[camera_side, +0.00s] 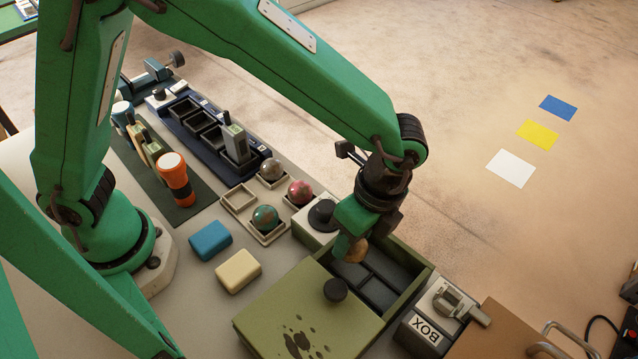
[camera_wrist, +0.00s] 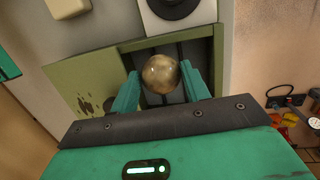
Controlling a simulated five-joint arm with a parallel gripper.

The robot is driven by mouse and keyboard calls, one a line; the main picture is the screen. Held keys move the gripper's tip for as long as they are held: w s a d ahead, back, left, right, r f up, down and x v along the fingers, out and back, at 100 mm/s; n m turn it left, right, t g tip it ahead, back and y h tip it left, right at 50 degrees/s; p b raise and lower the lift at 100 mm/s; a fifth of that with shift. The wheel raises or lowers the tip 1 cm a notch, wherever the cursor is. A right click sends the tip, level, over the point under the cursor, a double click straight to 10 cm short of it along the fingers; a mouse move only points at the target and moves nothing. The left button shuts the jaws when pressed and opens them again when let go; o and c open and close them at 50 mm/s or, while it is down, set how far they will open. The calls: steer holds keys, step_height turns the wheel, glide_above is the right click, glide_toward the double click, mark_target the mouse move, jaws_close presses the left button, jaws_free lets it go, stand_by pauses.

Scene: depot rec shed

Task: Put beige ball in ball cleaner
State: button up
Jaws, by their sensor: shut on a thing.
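My gripper (camera_side: 350,246) is shut on the beige ball (camera_side: 358,252), a mottled tan ball. In the wrist view the ball (camera_wrist: 160,74) sits between the two green fingertips. An olive green box with a sliding lid (camera_side: 295,305), which looks like the ball cleaner, is partly open. The lid has a black knob (camera_side: 335,290) and dark stains. The ball is over the open dark inside (camera_side: 380,290), near its back left end. Dividers show inside. I cannot tell exactly how high the ball is. The box also shows in the wrist view (camera_wrist: 88,82).
Other balls, green (camera_side: 265,218), pink (camera_side: 300,191) and grey (camera_side: 271,169), sit in small trays behind. A white block with a black knob (camera_side: 322,214) stands close to the opening. A latch unit marked BOX (camera_side: 428,328) is at the right. Blue (camera_side: 210,240) and cream (camera_side: 238,271) blocks lie left.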

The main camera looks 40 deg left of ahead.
mark_target(353, 251)
steer(key=shift+f, duration=2.25)
steer(key=shift+f, duration=0.15)
steer(key=o, duration=1.1)
steer(key=shift+c, duration=0.2)
step_height(353, 251, up, 12)
steer(key=w+d, duration=0.1)
steer(key=shift+w+d, duration=0.35)
